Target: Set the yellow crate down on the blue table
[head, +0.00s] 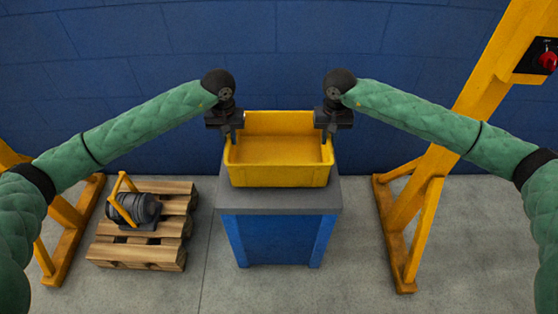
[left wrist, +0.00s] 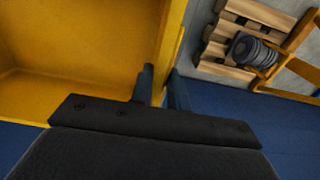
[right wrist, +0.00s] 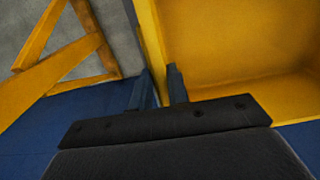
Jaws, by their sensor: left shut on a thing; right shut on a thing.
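The yellow crate (head: 279,176) is empty and upright in the head view, over the grey top of the blue table (head: 275,201). I cannot tell whether its base touches the top. My left gripper (head: 230,136) is shut on the crate's left wall, and my right gripper (head: 328,136) is shut on its right wall. In the left wrist view the crate wall (left wrist: 172,40) passes between the fingers (left wrist: 160,90). In the right wrist view the wall (right wrist: 150,40) also passes between the fingers (right wrist: 160,90). The crate's underside is hidden.
A wooden pallet (head: 135,255) with a dark motor (head: 138,207) stands on the floor left of the table. A yellow frame (head: 405,215) with a red knob (head: 547,61) stands at the right. A blue wall (head: 280,50) is behind.

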